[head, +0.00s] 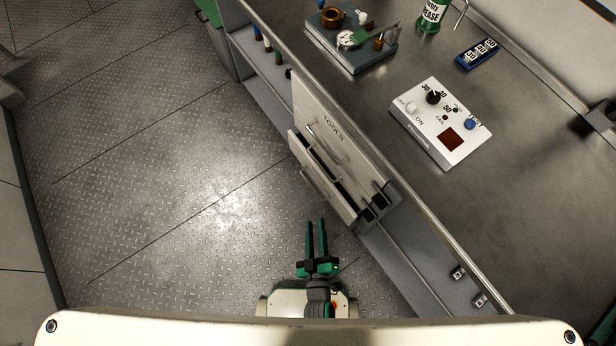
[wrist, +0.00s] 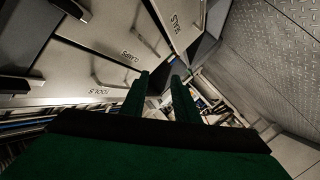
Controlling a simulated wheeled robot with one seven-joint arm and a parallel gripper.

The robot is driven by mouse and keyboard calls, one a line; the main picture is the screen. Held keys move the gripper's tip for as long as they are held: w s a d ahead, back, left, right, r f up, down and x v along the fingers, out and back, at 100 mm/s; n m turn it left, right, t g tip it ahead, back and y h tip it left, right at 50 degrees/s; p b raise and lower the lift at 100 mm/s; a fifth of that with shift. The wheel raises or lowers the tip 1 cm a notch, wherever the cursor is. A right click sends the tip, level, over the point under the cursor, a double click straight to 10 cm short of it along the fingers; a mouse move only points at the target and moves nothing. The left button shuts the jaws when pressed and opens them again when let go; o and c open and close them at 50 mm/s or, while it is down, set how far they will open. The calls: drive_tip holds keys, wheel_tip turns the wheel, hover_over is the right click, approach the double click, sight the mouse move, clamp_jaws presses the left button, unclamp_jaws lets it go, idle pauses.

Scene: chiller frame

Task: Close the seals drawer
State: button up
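The seals drawer (head: 337,202) stands pulled out below the drawer marked TOOLS (head: 333,130) in the head view. Its front juts toward the floor side, with a dark gap behind it and a bar handle on it. In the wrist view the outermost drawer front (wrist: 178,22), upside down, has a label that seems to read SEALS. My gripper (head: 316,224) is open and empty, its two green and black fingers apart, just in front of the drawer's near end. The fingers also show in the wrist view (wrist: 163,82). I see no contact with the drawer.
The steel worktop (head: 420,190) overhangs the drawers. On it are a white control box (head: 440,122), a valve fixture (head: 350,45), a green grease can (head: 432,15) and a blue block (head: 477,53). The plated floor (head: 170,180) left of the drawers is clear.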

sight(308, 182)
drive_tip(key=w+f+n+g+y, duration=0.1)
drive_tip(key=w+f+n+y, duration=0.15)
drive_tip(key=w+f, duration=0.45)
drive_tip(key=w+f+n+y, duration=0.1)
drive_tip(key=w+f+n, duration=0.35)
drive_tip(key=f, duration=0.55)
drive_tip(key=x, duration=1.1)
drive_tip(key=shift+w+f, duration=0.15)
drive_tip(key=shift+w, duration=0.15)
clamp_jaws()
